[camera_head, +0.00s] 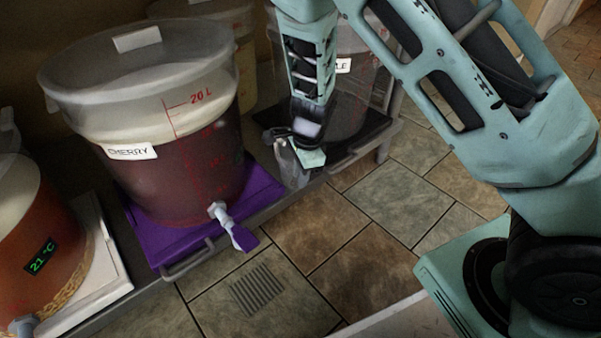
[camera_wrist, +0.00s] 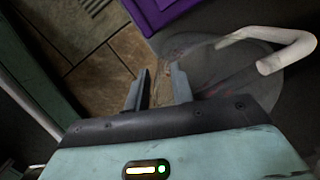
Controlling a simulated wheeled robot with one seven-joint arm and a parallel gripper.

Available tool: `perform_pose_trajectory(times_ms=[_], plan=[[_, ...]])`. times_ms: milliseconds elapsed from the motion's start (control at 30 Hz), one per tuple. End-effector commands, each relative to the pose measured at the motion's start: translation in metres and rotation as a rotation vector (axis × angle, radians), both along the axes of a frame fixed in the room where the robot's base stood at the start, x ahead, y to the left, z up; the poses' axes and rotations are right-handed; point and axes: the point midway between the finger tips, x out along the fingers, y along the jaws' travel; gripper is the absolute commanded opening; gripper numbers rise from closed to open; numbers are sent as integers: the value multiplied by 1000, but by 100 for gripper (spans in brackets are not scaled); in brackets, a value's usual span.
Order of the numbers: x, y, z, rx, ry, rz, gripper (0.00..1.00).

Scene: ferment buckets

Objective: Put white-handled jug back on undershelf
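The jug with the white handle (camera_wrist: 285,50) shows in the wrist view, to the right of my fingers. Its body looks clear, and its outline against the dark surface is hard to make out. My gripper (camera_wrist: 158,80) has its two fingers apart, with floor tile showing between them. The right finger is close to the jug's clear wall; I cannot tell whether they touch. In the head view my gripper (camera_head: 300,160) points down at the front edge of the shelf, and a clear shape below it is mostly hidden.
A cherry bucket (camera_head: 165,185) with a tap (camera_head: 222,215) stands on a purple mat (camera_head: 265,190) left of my gripper. A clear bucket (camera_head: 350,105) on a black mat (camera_head: 368,128) is behind it. An orange bucket (camera_head: 30,220) is far left. Tiled floor (camera_head: 390,200) is open in front.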

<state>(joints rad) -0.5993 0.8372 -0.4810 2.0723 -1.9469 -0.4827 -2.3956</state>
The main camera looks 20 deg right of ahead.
Motion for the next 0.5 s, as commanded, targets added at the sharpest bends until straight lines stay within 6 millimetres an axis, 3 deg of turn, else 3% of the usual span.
perform_pose_trajectory(times_ms=[300,500], plan=[[0,0,3,0,-1,0,25],[-1,-3,29,0,-2,-2,25]])
